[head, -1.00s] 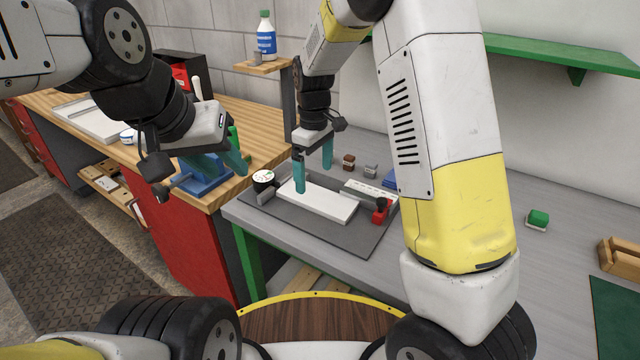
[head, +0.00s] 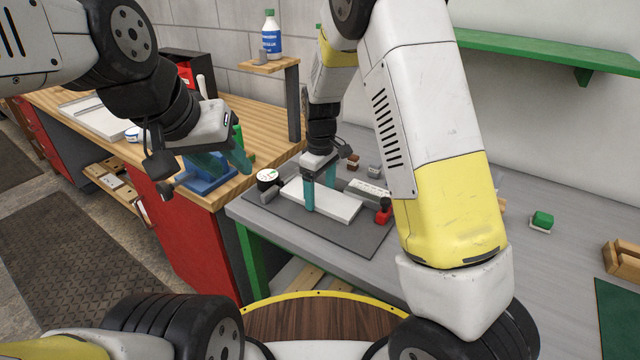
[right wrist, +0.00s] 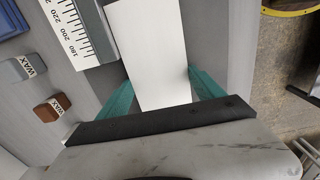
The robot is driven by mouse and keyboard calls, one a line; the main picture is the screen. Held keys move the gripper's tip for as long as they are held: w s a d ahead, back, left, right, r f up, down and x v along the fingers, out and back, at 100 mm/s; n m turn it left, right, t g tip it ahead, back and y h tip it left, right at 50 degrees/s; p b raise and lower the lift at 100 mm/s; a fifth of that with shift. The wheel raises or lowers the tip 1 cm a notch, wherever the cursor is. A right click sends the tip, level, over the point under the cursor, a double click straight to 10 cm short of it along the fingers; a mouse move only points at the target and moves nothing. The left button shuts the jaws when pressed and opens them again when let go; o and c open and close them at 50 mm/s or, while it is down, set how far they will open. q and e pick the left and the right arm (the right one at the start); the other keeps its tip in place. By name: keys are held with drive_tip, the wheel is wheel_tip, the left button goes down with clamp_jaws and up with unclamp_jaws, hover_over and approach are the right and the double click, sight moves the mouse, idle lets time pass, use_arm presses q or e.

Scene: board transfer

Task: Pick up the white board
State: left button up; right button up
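The white board (head: 335,204) lies flat on a dark grey plate (head: 345,240) on the grey table. My right gripper (head: 320,198) points down over the board's left half, one teal finger on the near side and one on the far side. In the right wrist view the board (right wrist: 150,45) runs between the two fingers (right wrist: 160,92), which are close to its long edges; I cannot tell if they touch. My left gripper (head: 222,166) hangs above the wooden bench at the left, its teal fingers apart and nothing seen between them.
Around the board are a round dial (head: 267,176), a red and black clamp (head: 383,211) and a white ruler (head: 368,190), also in the right wrist view (right wrist: 78,32). Wax blocks (right wrist: 48,108) lie beyond. A blue fixture (head: 205,180) stands under my left gripper.

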sight(320, 195)
drive_tip(key=c, duration=0.7)
drive_tip(key=shift+r, duration=0.65)
wheel_tip(320, 195, up, 2)
drive_tip(key=shift+r, duration=0.2)
drive_tip(key=s, duration=0.5)
drive_tip(key=s+r, duration=0.1)
drive_tip(key=s, duration=1)
drive_tip(key=shift+d+r, duration=0.15)
drive_tip(key=shift+d, duration=0.25)
